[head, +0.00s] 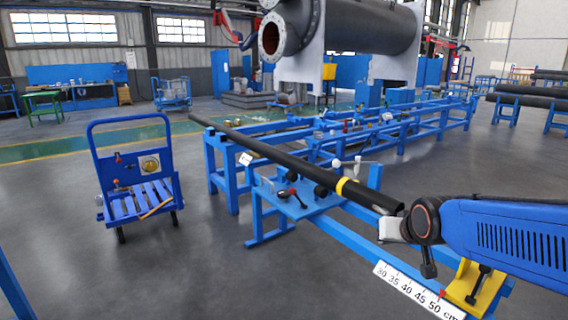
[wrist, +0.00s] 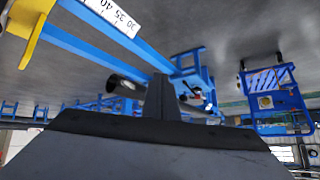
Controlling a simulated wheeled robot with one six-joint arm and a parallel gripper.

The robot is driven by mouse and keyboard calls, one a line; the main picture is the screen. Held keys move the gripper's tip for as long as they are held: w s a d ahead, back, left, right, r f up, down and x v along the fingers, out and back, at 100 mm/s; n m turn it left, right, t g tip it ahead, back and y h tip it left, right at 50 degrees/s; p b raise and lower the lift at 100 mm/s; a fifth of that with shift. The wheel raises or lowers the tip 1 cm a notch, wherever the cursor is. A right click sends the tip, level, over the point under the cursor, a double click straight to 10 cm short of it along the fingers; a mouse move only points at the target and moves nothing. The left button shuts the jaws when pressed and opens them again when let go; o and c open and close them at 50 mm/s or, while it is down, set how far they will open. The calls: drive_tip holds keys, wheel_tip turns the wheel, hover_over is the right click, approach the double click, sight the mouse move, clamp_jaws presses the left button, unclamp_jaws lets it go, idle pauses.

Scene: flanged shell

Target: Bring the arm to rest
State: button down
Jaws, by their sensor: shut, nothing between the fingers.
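My gripper (wrist: 160,92) shows in the wrist view as dark fingers standing together above a wide dark body. It is shut and holds nothing. The wrist picture is upside down. In the head view my blue arm reaches in from the right edge, and its dark wrist end is near the close end of a long black pipe (head: 290,163). The pipe has a yellow band and lies along a blue stand (head: 325,203). The pipe's open end (wrist: 126,88) also shows behind the fingers in the wrist view. I cannot tell the exact gap between my gripper and the pipe.
A white centimetre scale (head: 412,290) and a yellow bracket (head: 466,284) lie below my arm. A blue cart (head: 138,205) stands at the left. A large grey flanged shell (head: 360,28) is at the back. The floor between cart and stand is clear.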

drive_tip(key=s+d+f+g, duration=0.1)
drive_tip(key=s+f+g, duration=0.1)
drive_tip(key=s, duration=0.9)
drive_tip(key=s+d+f+n+g, duration=0.1)
drive_tip(key=s+f+g, duration=0.1)
drive_tip(key=s, duration=1)
drive_tip(key=shift+s, duration=0.2)
drive_tip(key=c, duration=2.5)
unclamp_jaws()
drive_tip(key=shift+d, duration=0.1)
